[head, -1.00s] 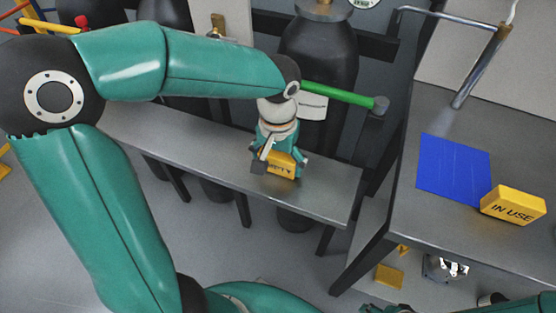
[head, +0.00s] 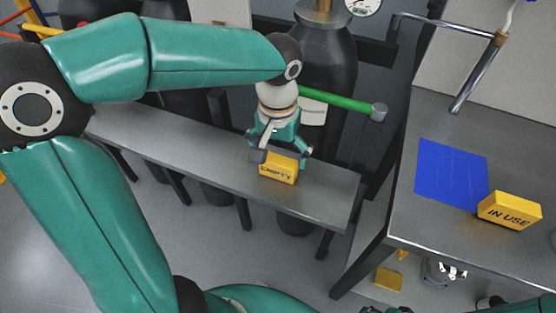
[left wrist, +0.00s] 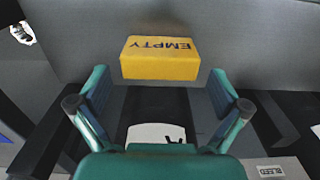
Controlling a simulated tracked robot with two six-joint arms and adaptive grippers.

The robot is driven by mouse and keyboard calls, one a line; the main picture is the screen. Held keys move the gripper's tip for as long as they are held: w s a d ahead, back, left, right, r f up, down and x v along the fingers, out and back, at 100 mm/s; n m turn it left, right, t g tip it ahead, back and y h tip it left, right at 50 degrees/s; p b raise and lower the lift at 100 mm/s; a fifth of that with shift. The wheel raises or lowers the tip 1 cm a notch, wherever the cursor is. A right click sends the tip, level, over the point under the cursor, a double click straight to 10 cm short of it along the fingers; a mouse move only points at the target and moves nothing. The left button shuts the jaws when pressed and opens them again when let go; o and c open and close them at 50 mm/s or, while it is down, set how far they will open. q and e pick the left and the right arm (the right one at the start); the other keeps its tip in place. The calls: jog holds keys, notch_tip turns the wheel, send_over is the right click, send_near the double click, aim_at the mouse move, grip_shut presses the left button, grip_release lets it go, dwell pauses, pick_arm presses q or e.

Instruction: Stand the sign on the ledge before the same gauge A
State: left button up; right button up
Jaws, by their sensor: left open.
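The yellow EMPTY sign (head: 279,169) stands on the long grey ledge (head: 325,196), in front of a dark cylinder (head: 330,70). My left gripper (head: 281,153) is open just above and around the back of the sign. In the left wrist view the sign (left wrist: 160,58) shows beyond the open fingers (left wrist: 158,105), apart from both, its lettering upside down. A white card with a partly hidden black letter (left wrist: 155,133) shows between the fingers. A gauge (head: 363,6) is cut off at the top of the head view.
A yellow IN USE sign (head: 509,211) stands on the grey table (head: 430,120) at right, next to a blue patch (head: 451,176). A green bar (head: 340,103) reaches across close behind my left gripper. A yellow block (head: 388,279) lies low beneath the table.

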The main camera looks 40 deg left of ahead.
aim_at(278, 160)
pick_arm(q)
notch_tip(278, 160, up, 7)
jog(key=shift+r+p, duration=0.1)
jog(key=shift+p, duration=0.45)
